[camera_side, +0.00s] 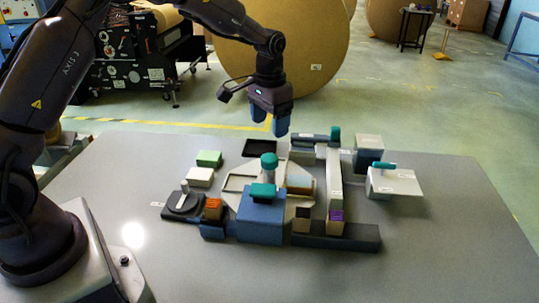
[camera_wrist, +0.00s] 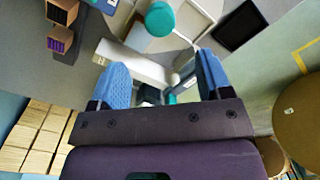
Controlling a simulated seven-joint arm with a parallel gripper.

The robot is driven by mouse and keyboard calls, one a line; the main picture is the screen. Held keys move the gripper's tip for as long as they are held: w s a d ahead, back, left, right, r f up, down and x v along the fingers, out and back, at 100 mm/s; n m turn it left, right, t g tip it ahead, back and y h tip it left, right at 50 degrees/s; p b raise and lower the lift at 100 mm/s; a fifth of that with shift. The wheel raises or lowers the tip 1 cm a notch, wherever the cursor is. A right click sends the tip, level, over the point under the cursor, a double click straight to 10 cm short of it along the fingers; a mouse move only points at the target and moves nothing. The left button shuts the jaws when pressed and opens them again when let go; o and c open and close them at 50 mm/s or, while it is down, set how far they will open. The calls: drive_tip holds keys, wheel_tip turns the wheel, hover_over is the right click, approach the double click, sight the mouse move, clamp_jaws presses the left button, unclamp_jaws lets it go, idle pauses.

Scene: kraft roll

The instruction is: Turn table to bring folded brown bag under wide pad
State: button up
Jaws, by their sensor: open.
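A pale grey many-sided plate (camera_side: 233,197), which looks like the turn table, sits mid-bench, partly hidden behind a blue block (camera_side: 262,222) with a teal top. A flat tan-brown piece (camera_side: 299,182) on its right side may be the folded brown bag. A grey post with a teal knob (camera_side: 269,161) stands over it; a round teal knob (camera_wrist: 160,18) shows in the wrist view. I cannot tell which part is the wide pad. My gripper (camera_side: 281,130) hangs above the back of the fixtures, blue fingers apart and empty; the open fingers also show in the wrist view (camera_wrist: 163,78).
A teal-handled white box (camera_side: 393,181) stands at right. Green (camera_side: 209,158) and white blocks (camera_side: 199,177) lie left. The bench's right and front are clear.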

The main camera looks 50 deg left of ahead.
sight(269, 157)
wheel_tip(269, 157, down, 10)
drive_tip(key=shift+r, duration=0.2)
drive_tip(key=shift+c, duration=0.5)
drive_tip(key=c, duration=1.2)
